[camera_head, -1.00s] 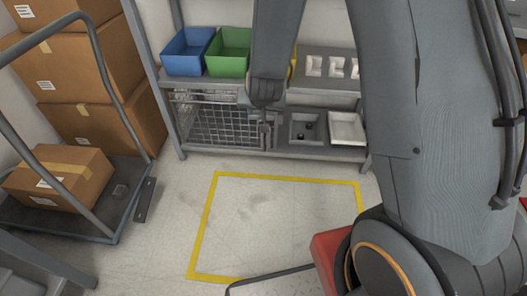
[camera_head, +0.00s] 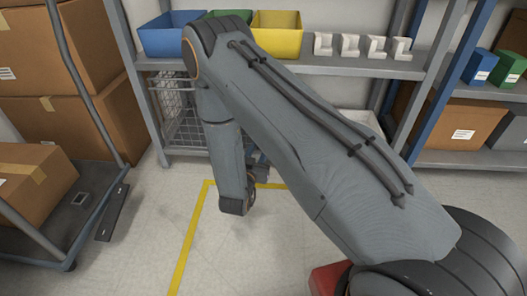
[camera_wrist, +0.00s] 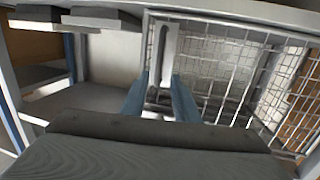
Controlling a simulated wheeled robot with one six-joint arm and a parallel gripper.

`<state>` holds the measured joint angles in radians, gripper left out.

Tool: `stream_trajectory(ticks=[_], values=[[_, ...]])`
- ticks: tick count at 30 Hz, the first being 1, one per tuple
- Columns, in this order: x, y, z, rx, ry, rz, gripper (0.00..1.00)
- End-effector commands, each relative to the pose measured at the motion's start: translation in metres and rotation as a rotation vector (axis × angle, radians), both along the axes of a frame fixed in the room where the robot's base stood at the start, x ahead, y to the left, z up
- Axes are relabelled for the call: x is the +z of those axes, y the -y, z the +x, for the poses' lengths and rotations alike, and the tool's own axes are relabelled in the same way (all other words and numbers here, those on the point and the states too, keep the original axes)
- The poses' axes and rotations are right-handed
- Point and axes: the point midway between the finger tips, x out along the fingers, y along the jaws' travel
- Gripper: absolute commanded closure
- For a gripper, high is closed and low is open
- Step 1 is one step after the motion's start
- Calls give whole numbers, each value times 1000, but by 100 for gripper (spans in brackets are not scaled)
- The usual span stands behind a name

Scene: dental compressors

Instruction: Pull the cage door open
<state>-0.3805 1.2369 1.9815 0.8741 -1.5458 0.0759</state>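The wire-mesh cage (camera_head: 182,118) stands on the lower shelf at the left of the rack; my arm hides its right part in the head view. In the wrist view its mesh (camera_wrist: 232,65) fills the middle and right. My gripper (camera_wrist: 160,82) has its two blue fingers on either side of a pale upright bar with a dark slot, the cage door handle (camera_wrist: 165,45), and seems shut on it. In the head view my arm mostly hides the gripper. How far the door stands open cannot be told.
Blue (camera_head: 172,36) and yellow (camera_head: 277,36) bins and several white holders (camera_head: 362,46) sit on the shelf above. A cart (camera_head: 92,215) with a cardboard box (camera_head: 35,178) is at the left. Yellow tape (camera_head: 190,243) marks clear floor in front.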

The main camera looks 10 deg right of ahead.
Motion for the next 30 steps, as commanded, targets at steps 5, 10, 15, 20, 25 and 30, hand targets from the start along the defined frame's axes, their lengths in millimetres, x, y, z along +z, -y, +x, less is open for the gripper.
stream_trajectory(ticks=[5, 10, 15, 20, 25, 30], values=[[-20, 0, -3, -11, 48, -46, 72], [-21, 6, 5, -17, 60, -52, 72], [-22, 19, 28, -17, 60, -52, 72], [-22, 30, 48, -15, 58, -52, 72], [-21, 37, 60, -14, 57, -52, 72], [-20, 38, 64, -13, 55, -53, 72]])
